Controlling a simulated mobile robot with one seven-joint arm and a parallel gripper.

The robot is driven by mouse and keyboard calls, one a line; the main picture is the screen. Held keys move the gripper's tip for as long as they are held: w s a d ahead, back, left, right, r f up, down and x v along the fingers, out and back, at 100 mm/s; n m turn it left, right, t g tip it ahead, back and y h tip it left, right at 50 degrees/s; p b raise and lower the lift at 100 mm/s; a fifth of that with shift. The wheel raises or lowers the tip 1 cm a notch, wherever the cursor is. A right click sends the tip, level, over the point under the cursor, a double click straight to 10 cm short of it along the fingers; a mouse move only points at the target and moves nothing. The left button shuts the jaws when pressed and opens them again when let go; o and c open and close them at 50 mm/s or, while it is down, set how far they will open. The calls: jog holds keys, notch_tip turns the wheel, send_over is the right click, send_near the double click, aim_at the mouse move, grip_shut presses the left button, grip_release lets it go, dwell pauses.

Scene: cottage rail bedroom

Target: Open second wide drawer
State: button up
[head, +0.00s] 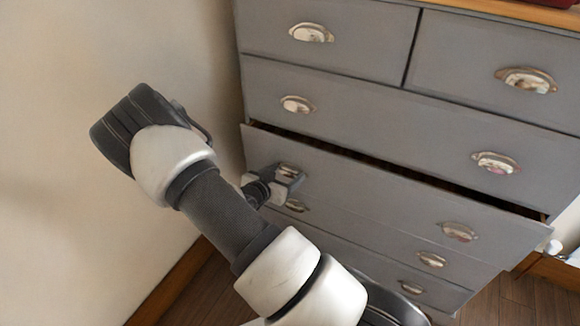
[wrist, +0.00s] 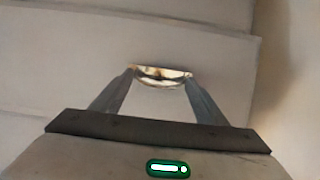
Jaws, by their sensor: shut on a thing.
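The grey dresser has two small drawers on top and wide drawers below. The second wide drawer (head: 370,195) stands partly open, with a dark gap along its top edge. It has a left cup handle (head: 287,168) and a right cup handle (head: 459,232). My gripper (head: 290,177) is at the left handle, partly hiding it. In the wrist view the two fingers (wrist: 160,80) reach the sides of the metal cup handle (wrist: 158,71), and the gripper is shut on it.
The first wide drawer (head: 400,122) above is shut. Lower drawers with handles (head: 431,259) lie below. A cream wall (head: 80,200) runs close on the left. Wooden floor (head: 505,298) shows at lower right. A red item (head: 560,3) sits on the dresser's top.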

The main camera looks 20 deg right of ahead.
jog(key=s+a+p, duration=0.3)
jog(key=s+a, duration=0.9)
jog(key=a, duration=0.4)
jog(key=shift+s, duration=0.25)
jog(key=o, duration=1.3)
jog(key=p+v, duration=0.3)
jog(key=v, duration=1.4)
jog(key=shift+s+r, duration=0.1)
jog(key=shift+r, duration=0.1)
jog(key=shift+a, duration=0.15)
